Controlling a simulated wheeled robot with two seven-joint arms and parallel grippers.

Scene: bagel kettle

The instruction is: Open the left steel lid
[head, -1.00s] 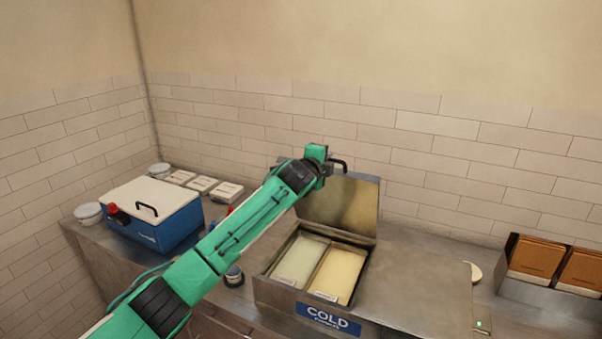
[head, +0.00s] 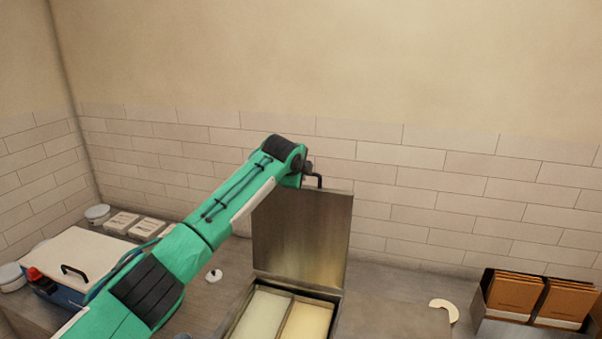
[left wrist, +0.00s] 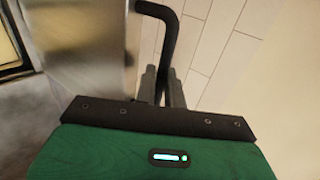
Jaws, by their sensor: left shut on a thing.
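The left steel lid (head: 300,232) stands raised, close to upright, at the back of the cold well. Two pale tubs show in the open well (head: 283,318). The lid's black bar handle (head: 319,181) is at its top edge. My left gripper (head: 307,172) is at the handle. In the left wrist view my left gripper (left wrist: 164,88) has its fingers shut on the black handle (left wrist: 172,45), and the steel lid (left wrist: 85,45) is beside it. My right gripper is not in view.
A blue cooler with a white lid (head: 85,255) stands at the left. White boxes (head: 122,222) and a white tub (head: 97,213) lie behind it. A bin of brown packets (head: 530,295) is at the right. A tiled wall (head: 440,190) rises close behind the lid.

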